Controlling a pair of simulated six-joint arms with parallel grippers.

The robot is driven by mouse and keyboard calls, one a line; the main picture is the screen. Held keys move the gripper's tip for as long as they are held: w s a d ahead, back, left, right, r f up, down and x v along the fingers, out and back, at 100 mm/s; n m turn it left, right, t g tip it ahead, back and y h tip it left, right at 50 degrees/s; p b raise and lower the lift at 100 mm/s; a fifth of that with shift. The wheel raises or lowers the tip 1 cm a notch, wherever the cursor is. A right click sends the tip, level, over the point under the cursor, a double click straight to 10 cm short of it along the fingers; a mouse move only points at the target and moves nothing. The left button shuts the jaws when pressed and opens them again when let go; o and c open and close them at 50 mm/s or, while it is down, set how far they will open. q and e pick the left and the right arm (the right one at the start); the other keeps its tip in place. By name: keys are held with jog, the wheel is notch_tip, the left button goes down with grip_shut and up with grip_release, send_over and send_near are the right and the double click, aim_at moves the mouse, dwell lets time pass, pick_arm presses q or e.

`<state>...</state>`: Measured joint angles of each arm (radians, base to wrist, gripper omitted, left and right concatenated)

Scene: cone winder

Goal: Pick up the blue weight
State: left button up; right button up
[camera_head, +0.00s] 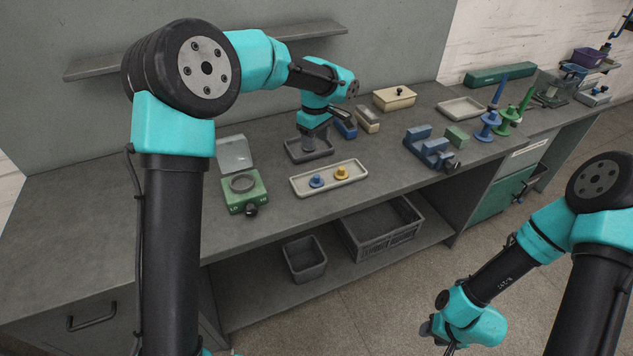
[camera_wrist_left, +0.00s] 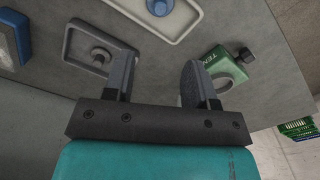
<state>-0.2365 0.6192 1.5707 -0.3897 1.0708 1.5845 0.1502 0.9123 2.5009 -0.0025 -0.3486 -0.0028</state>
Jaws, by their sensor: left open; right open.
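The blue weight (camera_head: 316,181) is a small knobbed piece in a light shallow tray (camera_head: 300,190), left of a yellow weight (camera_head: 341,173). In the left wrist view, the blue weight (camera_wrist_left: 158,6) shows at the top edge, partly cut off, in the light tray. My left gripper (camera_head: 316,133) is open and empty above the bench, near a dark tray (camera_head: 322,155) behind the light one. Its two fingers (camera_wrist_left: 158,80) are spread in the left wrist view, with bare bench between them. My right gripper (camera_head: 448,344) is open, low at the front right, away from the bench.
A green device (camera_head: 236,199) with a round ring stands left of the light tray. A blue fixture (camera_head: 428,151) and blue and green spindles (camera_head: 489,124) stand to the right. A tan box (camera_head: 394,97) is behind. Grey bins (camera_head: 303,262) sit on the lower shelf.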

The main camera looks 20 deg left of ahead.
pick_arm(q)
send_over(316, 176)
notch_tip(316, 176, down, 9)
jog(key=shift+w+a+r, duration=0.1)
jog(key=shift+w, duration=0.05)
jog(key=shift+f, duration=2.6)
grip_shut()
jog(key=shift+r, duration=0.15)
